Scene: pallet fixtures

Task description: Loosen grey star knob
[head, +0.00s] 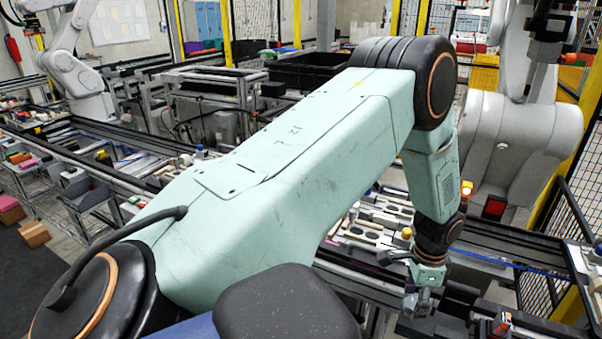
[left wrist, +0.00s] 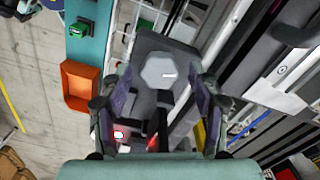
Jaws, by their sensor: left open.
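In the left wrist view, a light grey, many-sided knob (left wrist: 158,72) sits on a dark grey block. Its star shape is not clear at this size. My left gripper (left wrist: 160,80) is open, with one finger on each side of the knob in the picture. I cannot tell how far the fingertips are from it, and no contact shows. In the head view, my left gripper (head: 423,300) points down at the lower right, beside the conveyor rail. The knob cannot be made out there. My right gripper is not in view.
An orange tray (left wrist: 80,86) lies left of the knob in the left wrist view. Metal rails (left wrist: 240,50) run diagonally on the right. In the head view, a line of parts and fixtures (head: 375,215) lies behind my arm, and a white robot arm (head: 515,140) stands close by.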

